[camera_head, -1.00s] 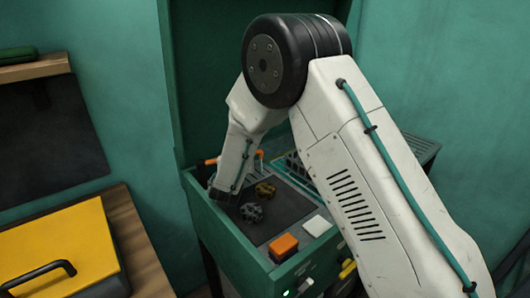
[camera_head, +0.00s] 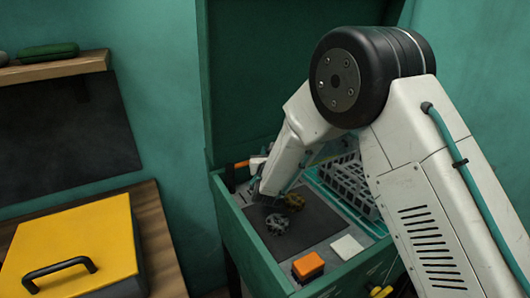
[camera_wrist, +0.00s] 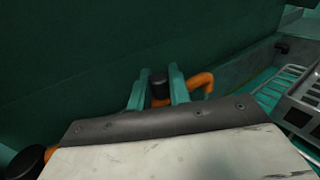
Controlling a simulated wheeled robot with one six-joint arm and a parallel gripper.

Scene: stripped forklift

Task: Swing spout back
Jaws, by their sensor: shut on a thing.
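An orange curved spout (camera_wrist: 203,80) shows in the wrist view at the back of the teal basin, with a black cap (camera_wrist: 158,78) beside its bend. My gripper (camera_wrist: 158,88) has its teal fingers shut on the spout at that capped part, one finger on each side. In the head view, a small orange piece of the spout (camera_head: 242,164) shows at the basin's back left corner. My forearm hides most of the gripper and spout there.
The teal basin (camera_head: 243,238) holds a dark mat (camera_head: 318,226), a grey gear (camera_head: 277,224), a brass gear (camera_head: 294,201), an orange block (camera_head: 308,265), a white block (camera_head: 347,246) and a grey basket (camera_head: 350,181). A yellow-lidded box (camera_head: 75,245) stands at left.

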